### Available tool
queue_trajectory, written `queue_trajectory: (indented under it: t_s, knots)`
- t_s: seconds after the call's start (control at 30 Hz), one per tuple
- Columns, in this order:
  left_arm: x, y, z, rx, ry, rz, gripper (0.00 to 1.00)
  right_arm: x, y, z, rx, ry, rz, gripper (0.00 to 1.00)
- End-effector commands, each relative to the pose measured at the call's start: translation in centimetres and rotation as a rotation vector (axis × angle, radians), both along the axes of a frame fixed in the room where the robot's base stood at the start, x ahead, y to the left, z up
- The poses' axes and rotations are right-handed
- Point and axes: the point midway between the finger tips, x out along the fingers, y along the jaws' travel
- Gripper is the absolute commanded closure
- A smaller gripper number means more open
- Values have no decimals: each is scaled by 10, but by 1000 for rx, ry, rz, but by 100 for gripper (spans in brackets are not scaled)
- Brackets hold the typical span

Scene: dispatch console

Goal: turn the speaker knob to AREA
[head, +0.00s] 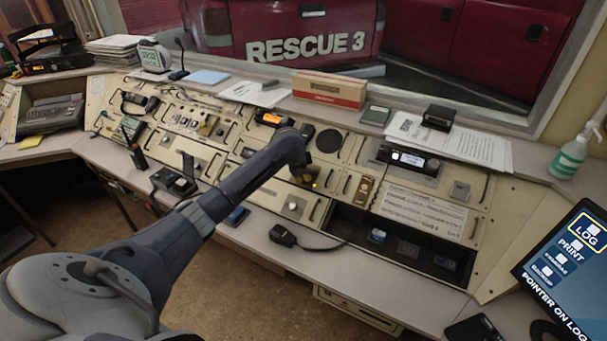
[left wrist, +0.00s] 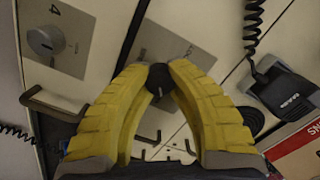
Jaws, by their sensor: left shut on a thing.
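In the left wrist view a small dark round knob (left wrist: 160,82) stands on a grey metal plate (left wrist: 178,48) of the console. My left gripper (left wrist: 160,72) has its yellow fingers closed around this knob, one fingertip on each side. A short pale line shows on the knob's face. In the head view my left gripper (head: 306,178) reaches down to the middle of the sloping console, and the arm and fingers hide the knob there. I cannot read any position labels around the knob, AREA included. My right gripper is in neither view.
A grey knob on a plate marked 4 (left wrist: 45,40) and a bar handle (left wrist: 50,103) are beside the left gripper. A black handset (left wrist: 287,92) with a coiled cord is on the other side. A cardboard box (head: 330,89) lies on the ledge behind.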

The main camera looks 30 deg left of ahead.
Motion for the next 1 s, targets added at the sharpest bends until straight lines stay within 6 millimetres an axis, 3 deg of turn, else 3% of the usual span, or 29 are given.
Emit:
queue_trajectory:
  t_s: [0.43,0.47,0.73,1.0]
  knots:
    - [2,-4,2,35,-4,-66,100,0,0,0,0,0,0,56]
    - [2,-4,3,35,-4,-66,81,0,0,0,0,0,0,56]
    - [1,-2,1,37,-1,-63,49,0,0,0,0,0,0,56]
    - [0,-1,1,38,0,-63,48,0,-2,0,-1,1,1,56]
